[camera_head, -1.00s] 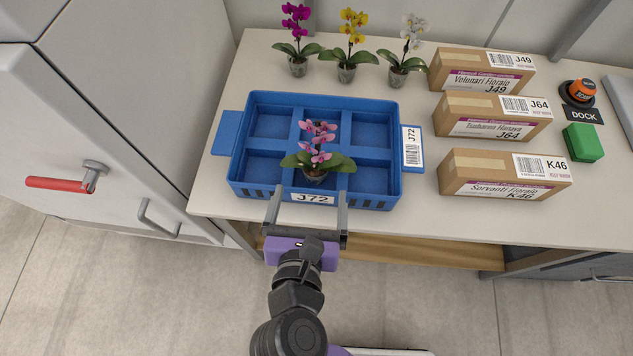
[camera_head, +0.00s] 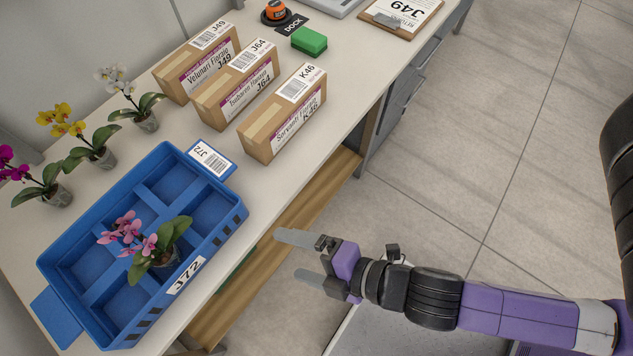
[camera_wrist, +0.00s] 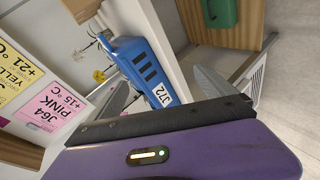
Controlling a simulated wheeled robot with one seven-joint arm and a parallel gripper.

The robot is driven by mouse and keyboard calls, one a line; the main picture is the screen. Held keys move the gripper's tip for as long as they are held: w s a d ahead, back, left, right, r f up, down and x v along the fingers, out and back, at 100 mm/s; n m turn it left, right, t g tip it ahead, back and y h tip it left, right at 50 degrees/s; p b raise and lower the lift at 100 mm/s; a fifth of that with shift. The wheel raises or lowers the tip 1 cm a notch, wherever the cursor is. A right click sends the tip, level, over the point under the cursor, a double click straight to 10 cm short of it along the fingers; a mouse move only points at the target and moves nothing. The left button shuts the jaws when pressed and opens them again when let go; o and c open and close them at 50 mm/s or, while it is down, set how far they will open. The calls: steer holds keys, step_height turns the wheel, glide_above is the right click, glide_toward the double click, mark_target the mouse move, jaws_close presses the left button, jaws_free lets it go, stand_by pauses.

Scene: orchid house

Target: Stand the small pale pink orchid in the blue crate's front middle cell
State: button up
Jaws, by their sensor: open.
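The small pale pink orchid (camera_head: 129,237) stands in the front middle cell of the blue crate (camera_head: 213,246), its pot (camera_head: 163,268) partly hidden by leaves and cell walls. It looks upright. The crate, labelled J72, lies on the bench and its front wall also shows in the wrist view (camera_wrist: 143,67). My gripper (camera_head: 290,257) is open and empty, off the bench's front edge and to the right of the crate in the head view. It touches neither the orchid nor the crate.
Magenta (camera_head: 44,190), yellow (camera_head: 96,152) and white (camera_head: 141,112) orchids stand behind the crate. Three cardboard boxes, J49 (camera_head: 175,78), J64 (camera_head: 214,106) and K46 (camera_head: 262,141), lie on the bench beside a green block (camera_head: 309,40). The floor right of the bench is clear.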

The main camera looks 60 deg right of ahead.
steer(key=s+d+r+m+t+h, duration=0.2)
steer(key=s+d+r+m, duration=0.5)
steer(key=m, duration=0.9)
step_height(320, 180, up, 3)
steer(key=shift+s+d+r+m+t+h, duration=0.1)
steer(key=shift+s+d+m+t+h, duration=0.25)
steer(key=shift+s, duration=0.45)
